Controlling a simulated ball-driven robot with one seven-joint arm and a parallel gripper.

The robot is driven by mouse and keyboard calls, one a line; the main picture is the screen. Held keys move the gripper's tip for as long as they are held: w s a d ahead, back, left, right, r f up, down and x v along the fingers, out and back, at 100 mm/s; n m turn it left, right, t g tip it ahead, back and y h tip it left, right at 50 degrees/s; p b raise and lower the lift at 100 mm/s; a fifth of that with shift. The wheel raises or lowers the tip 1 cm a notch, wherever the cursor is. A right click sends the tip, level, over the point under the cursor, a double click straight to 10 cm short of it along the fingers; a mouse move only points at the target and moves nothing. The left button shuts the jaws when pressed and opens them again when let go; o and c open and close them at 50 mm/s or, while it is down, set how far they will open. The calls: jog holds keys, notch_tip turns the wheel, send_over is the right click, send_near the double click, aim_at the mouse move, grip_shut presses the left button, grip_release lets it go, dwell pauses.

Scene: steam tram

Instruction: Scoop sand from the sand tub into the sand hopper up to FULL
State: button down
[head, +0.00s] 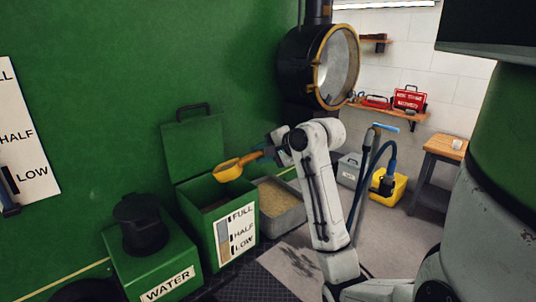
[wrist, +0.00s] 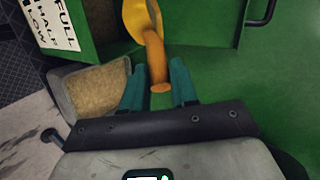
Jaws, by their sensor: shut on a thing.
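My gripper (head: 266,153) is shut on the orange handle of the yellow scoop (head: 228,171) and holds it above the open sand hopper (head: 196,198). In the wrist view, the teal fingers (wrist: 158,88) sit on either side of the scoop's handle (wrist: 155,58). I cannot tell whether the scoop holds sand. The green hopper has its lid raised, and its front gauge (head: 237,233) reads FULL, HALF and LOW; its exact level is too small to tell. The grey sand tub (head: 288,222) stands right of the hopper with tan sand inside; it also shows in the wrist view (wrist: 62,108).
A green WATER box (head: 160,262) with a black cap stands left of the hopper. A round black and brass lamp (head: 300,65) hangs above. Floor is clear between.

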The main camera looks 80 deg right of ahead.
aim_at(247, 159)
jog(key=shift+w+r+g, duration=0.3)
jog(key=shift+r+g, duration=0.1)
jog(key=shift+r, duration=0.25)
jog(key=w+p, duration=0.1)
jog(key=p, duration=0.1)
jog(key=w+r+g+p, duration=0.1)
jog(key=p, duration=0.1)
jog(key=w+n+g+p, duration=0.1)
jog(key=p, duration=0.1)
jog(key=shift+w+a+r, duration=0.15)
jog(key=shift+w+a, duration=0.15)
jog(key=shift+w, duration=0.1)
jog(key=shift+w+a+r+g, duration=0.1)
jog(key=shift+w+r+g, duration=0.1)
jog(key=shift+w+g, duration=0.95)
jog(key=shift+w+a+r+n+g, duration=0.1)
jog(key=shift+w+r+n+g, duration=0.15)
jog(key=shift+w+g, duration=0.4)
jog(key=shift+w+a+r+n+g, duration=0.15)
jog(key=shift+w+r+g, duration=0.2)
jog(key=shift+w, duration=0.55)
jog(key=shift+w+a+r+n+g, duration=0.1)
jog(key=shift+w+r+n+g, duration=0.15)
jog(key=shift+w+g, duration=0.4)
jog(key=shift+w, duration=0.1)
jog(key=shift+d, duration=0.1)
